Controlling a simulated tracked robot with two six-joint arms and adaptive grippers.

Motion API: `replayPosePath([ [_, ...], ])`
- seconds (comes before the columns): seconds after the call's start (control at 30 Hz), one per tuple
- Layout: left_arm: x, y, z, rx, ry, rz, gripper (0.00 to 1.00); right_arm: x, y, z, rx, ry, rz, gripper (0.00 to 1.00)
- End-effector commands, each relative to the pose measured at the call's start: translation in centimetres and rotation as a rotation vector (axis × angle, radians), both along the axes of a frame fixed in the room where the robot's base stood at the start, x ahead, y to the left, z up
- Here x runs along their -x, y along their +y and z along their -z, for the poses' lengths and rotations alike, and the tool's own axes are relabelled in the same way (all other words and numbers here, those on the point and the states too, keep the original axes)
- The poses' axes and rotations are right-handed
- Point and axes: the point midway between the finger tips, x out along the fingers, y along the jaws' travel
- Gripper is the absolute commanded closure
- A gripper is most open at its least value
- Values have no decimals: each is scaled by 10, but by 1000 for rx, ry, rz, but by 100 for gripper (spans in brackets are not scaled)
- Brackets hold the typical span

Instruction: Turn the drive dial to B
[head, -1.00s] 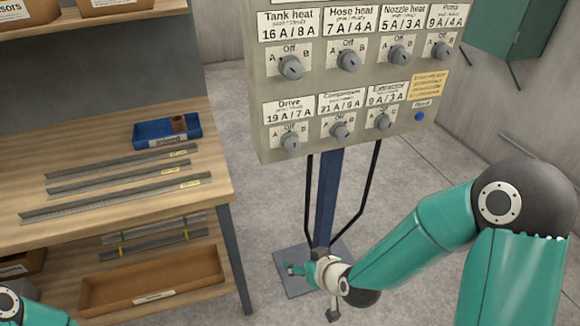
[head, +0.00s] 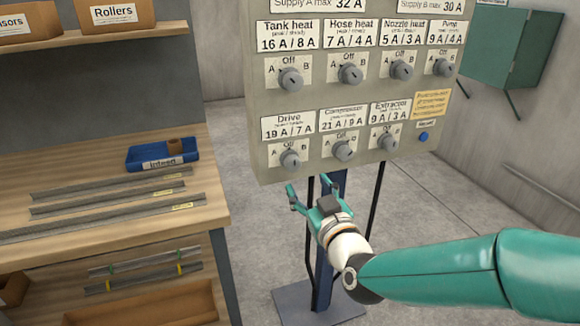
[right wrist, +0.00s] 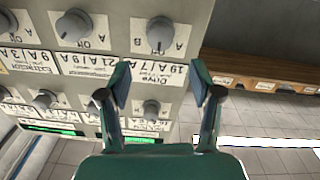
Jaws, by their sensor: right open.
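The drive dial (head: 290,159) is a round grey knob at the lower left of the beige panel (head: 264,100), under the label "Drive 19 A / 7 A". Its plate reads A at left and Off at top; the B side is hard to make out. My right gripper (head: 309,187) is open and empty just below the panel, apart from the dial. In the right wrist view the panel is upside down. There the drive dial (right wrist: 160,33) lies beyond the open fingertips (right wrist: 160,72), its mark seemingly towards Off. My left gripper is out of view.
The compressor dial (head: 344,151) and extractor dial (head: 388,141) sit right of the drive dial, with the tank heat dial (head: 290,80) above. A blue post (head: 328,240) stands below. A wooden bench (head: 200,215) with strips and a blue tray (head: 143,161) is at left.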

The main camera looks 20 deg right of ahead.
Motion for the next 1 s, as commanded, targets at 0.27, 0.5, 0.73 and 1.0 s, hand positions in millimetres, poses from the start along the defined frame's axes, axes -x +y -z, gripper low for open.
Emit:
replayPosePath([
  [0.27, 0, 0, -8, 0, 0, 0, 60, -58, 1, 0, 0, 2, -1, 36],
  [0.5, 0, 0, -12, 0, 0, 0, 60, -85, 2, 0, 0, 1, -2, 36],
  [0.73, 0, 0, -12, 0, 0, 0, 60, -90, 2, 1, 0, 1, -3, 36],
  [1.0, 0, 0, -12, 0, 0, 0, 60, -90, 3, 1, 0, 1, -3, 57],
])
